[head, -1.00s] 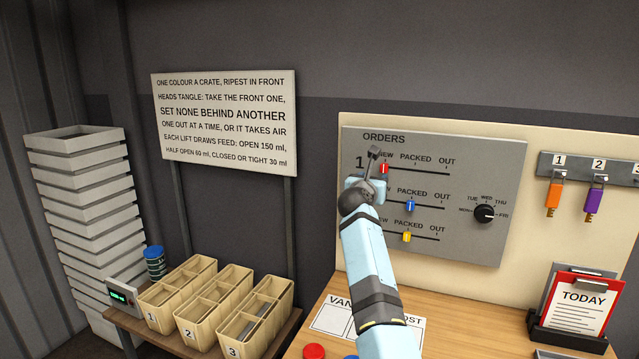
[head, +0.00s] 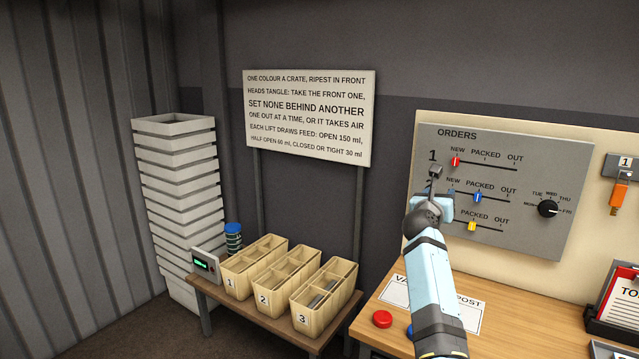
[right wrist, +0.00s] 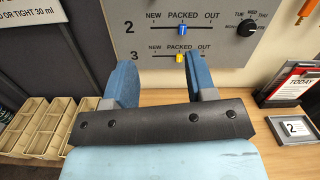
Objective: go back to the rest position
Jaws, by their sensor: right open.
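My right gripper (head: 437,180) is in front of the left part of the grey orders board (head: 560,165), beside the row labels. In the right wrist view my right gripper (right wrist: 162,75) has its two blue fingers wide apart with nothing between them. The red slider (head: 455,161) is at NEW in row 1. The blue slider (head: 477,197) is at PACKED in row 2, and the yellow slider (head: 472,227) is at PACKED in row 3. My forearm hides part of the board's lower left. My left gripper is not in view.
The wooden bench (head: 540,318) below holds a red button (head: 382,319), a paper sheet and a clipboard stand (head: 615,310). Numbered crates (head: 303,318) stand on a low table to the left, with stacked grey trays (head: 178,170) behind. A sign (head: 308,115) stands above.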

